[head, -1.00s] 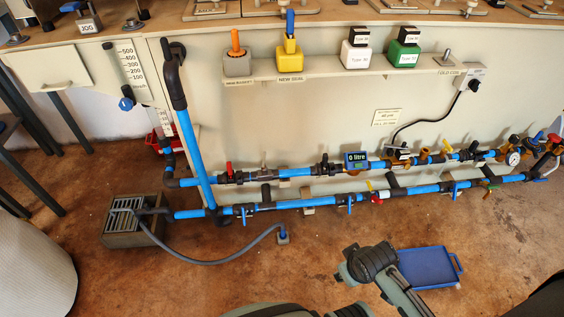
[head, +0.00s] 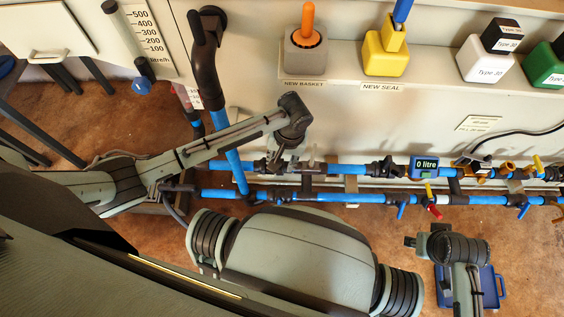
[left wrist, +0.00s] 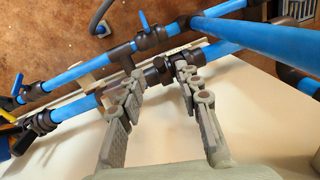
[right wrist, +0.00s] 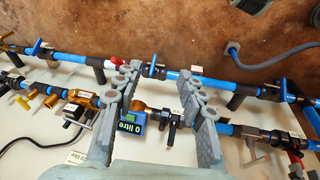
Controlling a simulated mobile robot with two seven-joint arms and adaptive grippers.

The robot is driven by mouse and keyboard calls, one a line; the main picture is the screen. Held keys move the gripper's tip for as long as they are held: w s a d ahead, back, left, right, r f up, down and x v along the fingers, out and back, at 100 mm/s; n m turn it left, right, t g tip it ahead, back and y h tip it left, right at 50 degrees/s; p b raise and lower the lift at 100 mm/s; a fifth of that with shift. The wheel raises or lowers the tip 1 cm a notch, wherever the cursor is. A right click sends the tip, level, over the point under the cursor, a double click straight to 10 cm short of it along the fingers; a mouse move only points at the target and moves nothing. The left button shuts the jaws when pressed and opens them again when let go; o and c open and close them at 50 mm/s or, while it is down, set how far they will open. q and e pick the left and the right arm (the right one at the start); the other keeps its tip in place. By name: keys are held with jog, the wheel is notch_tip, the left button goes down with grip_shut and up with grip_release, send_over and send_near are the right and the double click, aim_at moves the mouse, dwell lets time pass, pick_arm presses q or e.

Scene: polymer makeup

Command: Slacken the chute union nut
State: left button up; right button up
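My left gripper (left wrist: 154,68) hangs over the nearer-to-panel pipe run, its fingers apart. A dark union-like fitting (left wrist: 158,73) on the blue pipe shows between the fingertips; I cannot tell whether they touch it, nor for certain that it is the chute union nut. In the head view the left wrist (head: 291,118) is above this run, left of the flow meter, and hides part of it. My right gripper (right wrist: 158,80) is open and empty in the right wrist view, in front of the pipes beside the flow meter (right wrist: 132,121).
Two blue pipe runs (head: 345,197) cross low along the panel, with several valve handles. A ledge above holds the new basket block (head: 305,58) and yellow new seal block (head: 385,55). A blue tray (head: 490,291) lies on the floor below my right arm.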

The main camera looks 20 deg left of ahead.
aim_at(280, 170)
pick_arm(q)
jog(key=f, duration=0.4)
jog(key=f+b, duration=0.1)
jog(key=f, duration=0.1)
jog(key=shift+a+f, duration=0.1)
jog(key=shift+a, duration=0.15)
pick_arm(e)
jog(key=v, duration=0.3)
jog(key=shift+d+r, duration=0.25)
jog(key=shift+r, duration=0.1)
pick_arm(q)
grip_shut()
pick_arm(e)
jog(key=shift+w, duration=0.1)
